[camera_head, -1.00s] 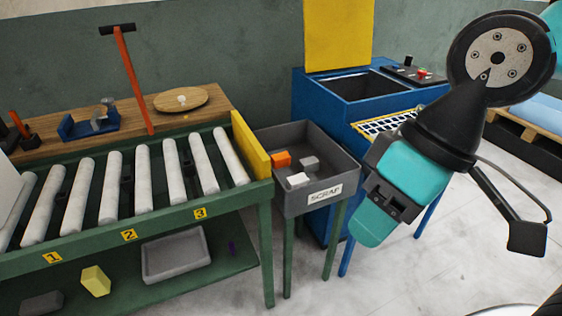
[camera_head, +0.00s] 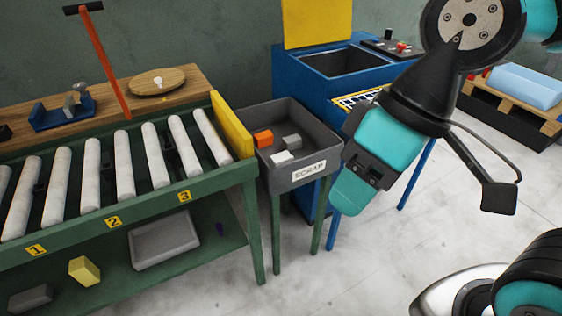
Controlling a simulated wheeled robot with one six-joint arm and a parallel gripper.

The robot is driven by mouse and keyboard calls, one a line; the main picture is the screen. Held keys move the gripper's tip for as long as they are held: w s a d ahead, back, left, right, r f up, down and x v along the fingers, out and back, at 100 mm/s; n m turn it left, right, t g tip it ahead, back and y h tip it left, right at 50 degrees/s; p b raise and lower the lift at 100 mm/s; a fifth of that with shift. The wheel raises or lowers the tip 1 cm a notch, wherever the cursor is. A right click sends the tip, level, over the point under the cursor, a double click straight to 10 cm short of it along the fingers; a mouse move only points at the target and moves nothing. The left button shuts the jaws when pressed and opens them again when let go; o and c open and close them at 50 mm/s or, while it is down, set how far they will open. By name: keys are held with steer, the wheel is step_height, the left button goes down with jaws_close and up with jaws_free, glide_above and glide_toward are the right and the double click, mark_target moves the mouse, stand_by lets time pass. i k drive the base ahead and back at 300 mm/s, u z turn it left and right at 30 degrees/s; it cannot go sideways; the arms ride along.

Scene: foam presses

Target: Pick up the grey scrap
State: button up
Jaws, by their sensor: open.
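A grey scrap block (camera_head: 292,142) lies in the dark grey bin (camera_head: 306,180) labelled SCRAP, towards the right of the contents. An orange block (camera_head: 263,138) and a whitish block (camera_head: 282,157) lie in the same bin, to its left and in front. My gripper (camera_head: 425,192) is open, in the air to the right of the bin, and appears empty. Its near side overlaps the bin's right edge in the picture, and one finger stands out to the right. It is apart from the grey scrap.
A green roller table (camera_head: 140,205) with a yellow end plate (camera_head: 233,125) stands left of the bin. Its lower shelf holds a grey tray (camera_head: 165,243), a yellow block (camera_head: 84,271) and a dark grey block (camera_head: 30,299). A blue press (camera_head: 318,78) stands behind.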

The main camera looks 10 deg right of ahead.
mark_target(293, 142)
steer(key=u, duration=0.1)
steer(key=i, duration=1.35)
steer(key=z, duration=0.35)
